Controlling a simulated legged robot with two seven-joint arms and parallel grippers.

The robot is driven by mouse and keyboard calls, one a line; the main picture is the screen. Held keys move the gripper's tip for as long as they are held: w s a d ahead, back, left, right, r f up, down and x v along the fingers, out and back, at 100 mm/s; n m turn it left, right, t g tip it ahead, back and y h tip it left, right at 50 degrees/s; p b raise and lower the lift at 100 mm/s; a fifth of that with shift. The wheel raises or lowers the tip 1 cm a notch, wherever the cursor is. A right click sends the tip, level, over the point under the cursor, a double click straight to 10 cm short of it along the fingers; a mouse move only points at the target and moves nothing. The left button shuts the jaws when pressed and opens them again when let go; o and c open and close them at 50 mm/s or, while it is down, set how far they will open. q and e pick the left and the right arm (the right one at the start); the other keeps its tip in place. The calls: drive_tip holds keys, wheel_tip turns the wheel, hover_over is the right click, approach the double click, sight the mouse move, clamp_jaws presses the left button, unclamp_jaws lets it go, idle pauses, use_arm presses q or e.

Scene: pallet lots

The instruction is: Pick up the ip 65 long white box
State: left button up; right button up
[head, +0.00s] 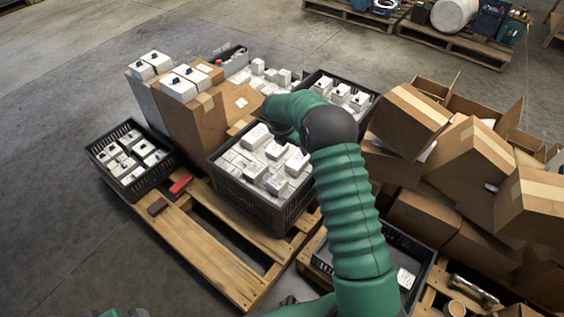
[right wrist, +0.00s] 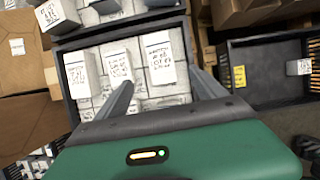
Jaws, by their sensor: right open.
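Several white boxes with dark handwritten labels lie packed in a dark crate (head: 245,195) in the middle of the head view. In the right wrist view, labelled white boxes (right wrist: 160,60) fill a dark crate just beyond my fingers; one beside them (right wrist: 117,65) also has writing. I cannot clearly read which label says IP 65. My right gripper (right wrist: 160,76) is open, its two fingers apart over these boxes, with nothing visibly held. In the head view my right arm reaches over the crate and its fingertips are hidden. My left gripper is not in view.
A smaller crate (head: 117,178) of white boxes stands on the wooden pallet (head: 228,270) at left. Tall cardboard boxes (head: 190,118) stand behind the middle crate. Stacked cartons (head: 475,165) crowd the right. A mostly empty dark crate (right wrist: 262,72) lies right in the wrist view.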

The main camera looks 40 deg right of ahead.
sight(299, 158)
drive_tip(key=b+x, duration=0.4)
drive_tip(key=x, duration=0.5)
drive_tip(key=shift+f, duration=0.35)
drive_tip(key=b+x, duration=0.4)
drive_tip(key=x, duration=0.1)
drive_tip(key=shift+s+b, duration=0.15)
drive_tip(key=shift+b, duration=0.25)
drive_tip(key=shift+d+f, duration=0.2)
drive_tip(key=shift+f, duration=0.05)
drive_tip(key=shift+r, duration=0.3)
clamp_jaws()
